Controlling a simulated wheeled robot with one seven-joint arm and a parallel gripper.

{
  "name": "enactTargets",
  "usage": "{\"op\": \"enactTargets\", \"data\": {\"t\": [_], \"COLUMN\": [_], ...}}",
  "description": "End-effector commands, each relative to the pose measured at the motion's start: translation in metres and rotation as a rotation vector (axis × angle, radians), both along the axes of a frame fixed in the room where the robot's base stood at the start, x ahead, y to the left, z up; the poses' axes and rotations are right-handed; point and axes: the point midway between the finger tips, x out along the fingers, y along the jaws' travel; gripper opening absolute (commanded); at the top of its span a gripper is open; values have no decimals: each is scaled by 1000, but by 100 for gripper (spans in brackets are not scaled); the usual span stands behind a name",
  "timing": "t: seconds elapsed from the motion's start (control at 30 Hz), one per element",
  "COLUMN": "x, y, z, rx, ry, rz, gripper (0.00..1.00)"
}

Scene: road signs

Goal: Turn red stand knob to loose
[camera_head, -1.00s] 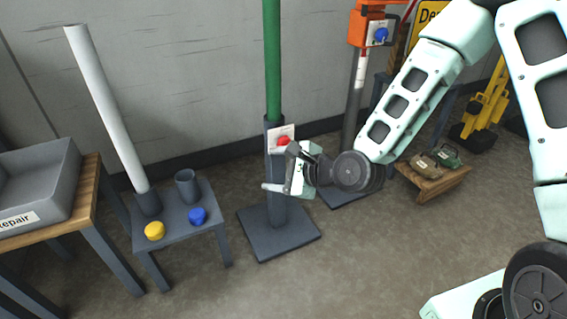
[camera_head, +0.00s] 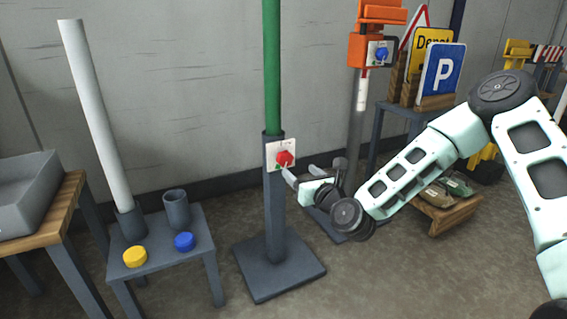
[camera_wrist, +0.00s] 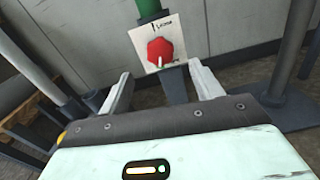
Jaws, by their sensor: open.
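The red knob (camera_head: 285,159) sits on a white plate (camera_head: 271,147) on the dark stand (camera_head: 276,215) that holds a green pole (camera_head: 271,60). In the wrist view the red knob (camera_wrist: 160,51) has a pale pointer mark towards its lower edge, and the plate above it carries small lettering, not clearly legible. My gripper (camera_head: 313,170) is just right of and slightly below the knob. In the wrist view its two fingers (camera_wrist: 163,88) are spread wide and empty, with the knob ahead between and beyond them, apart from both.
A small grey table (camera_head: 157,260) at left holds a yellow knob (camera_head: 135,257), a blue knob (camera_head: 184,241), a cup (camera_head: 176,208) and a white pole (camera_head: 97,120). An orange box with a blue knob (camera_head: 381,53) is on a post behind. Road signs (camera_head: 443,72) stand at right.

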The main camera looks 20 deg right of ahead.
Motion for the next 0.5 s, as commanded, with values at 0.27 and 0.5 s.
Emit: {"op": "enactTargets", "data": {"t": [0.27,0.5], "x": [58,96], "y": [12,20], "z": [-3,-3], "rx": [-1,-2], "ry": [-4,-1], "rz": [0,1], "gripper": [65,65]}}
